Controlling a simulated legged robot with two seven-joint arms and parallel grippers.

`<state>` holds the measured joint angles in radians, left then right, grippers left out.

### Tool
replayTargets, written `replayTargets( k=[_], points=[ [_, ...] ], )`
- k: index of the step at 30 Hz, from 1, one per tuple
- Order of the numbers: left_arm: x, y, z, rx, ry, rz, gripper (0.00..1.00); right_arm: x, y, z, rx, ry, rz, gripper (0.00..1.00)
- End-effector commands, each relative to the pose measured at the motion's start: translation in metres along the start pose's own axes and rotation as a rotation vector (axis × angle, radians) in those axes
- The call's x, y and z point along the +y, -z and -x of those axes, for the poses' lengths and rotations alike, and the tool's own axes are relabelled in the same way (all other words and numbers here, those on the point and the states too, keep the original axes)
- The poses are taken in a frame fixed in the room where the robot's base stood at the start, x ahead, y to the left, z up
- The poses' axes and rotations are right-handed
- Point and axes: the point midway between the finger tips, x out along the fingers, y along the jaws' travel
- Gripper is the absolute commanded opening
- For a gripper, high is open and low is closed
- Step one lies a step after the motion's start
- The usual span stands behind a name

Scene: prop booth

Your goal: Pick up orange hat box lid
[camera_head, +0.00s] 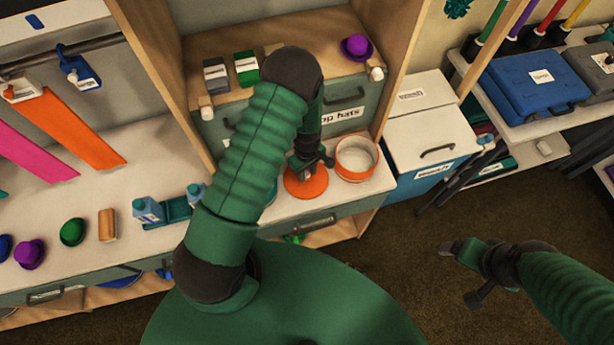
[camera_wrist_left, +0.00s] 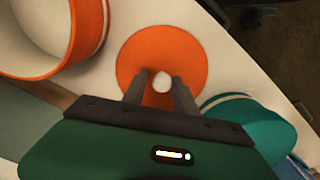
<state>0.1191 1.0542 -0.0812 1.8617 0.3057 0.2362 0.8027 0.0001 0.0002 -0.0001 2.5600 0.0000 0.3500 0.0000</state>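The orange hat box lid (camera_head: 306,186) is a flat round disc lying on the white counter. In the left wrist view the orange lid (camera_wrist_left: 135,60) shows a white knob (camera_wrist_left: 162,82) at its middle. My left gripper (camera_wrist_left: 162,92) is over the lid, its two fingers apart with the knob between or just beyond their tips; I cannot tell whether they touch it. In the head view my left gripper (camera_head: 318,165) hides part of the lid. My right gripper (camera_head: 462,273) is open and empty, over the floor at the right.
An open round white box with orange bands (camera_head: 356,170) stands right beside the lid. A teal round box (camera_wrist_left: 245,120) is close on the lid's other side. Behind is a drawer labelled for hats (camera_head: 343,114) under a shelf with a purple hat (camera_head: 357,47).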

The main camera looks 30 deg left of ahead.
Motion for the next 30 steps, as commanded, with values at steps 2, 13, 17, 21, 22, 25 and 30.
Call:
replayTargets(
  k=[2, 13, 17, 21, 22, 25, 30],
  points=[
    [-0.001, 0.001, 0.0, 0.0, 0.0, 0.001, 0.22, 0.0, 0.0, 0.0, 0.0, 0.0, 0.0, 0.87],
    [0.0, 0.001, 0.0, 0.0, 0.0, 0.001, 0.0, 0.0, 0.0, 0.0, 0.0, 0.0, 0.0, 0.87],
    [0.0, 0.001, 0.001, 0.0, 0.0, 0.001, 0.0, 0.0, 0.0, 0.0, 0.0, 0.0, 0.0, 0.87],
    [0.001, 0.001, 0.012, 0.001, -0.002, 0.0, 0.0, 0.0, -0.001, -0.003, 0.0, 0.0, 0.0, 0.87],
    [0.001, 0.001, 0.016, 0.001, -0.002, 0.0, 0.0, 0.0, -0.001, -0.003, 0.0, 0.0, 0.0, 0.87],
    [0.001, 0.002, 0.039, 0.003, -0.004, 0.0, 0.0, 0.0, -0.002, -0.007, 0.0, 0.0, 0.0, 0.87],
    [0.001, 0.001, 0.079, 0.002, -0.004, 0.0, 0.0, 0.0, -0.003, -0.011, 0.0, 0.0, 0.0, 0.87]
  ],
)
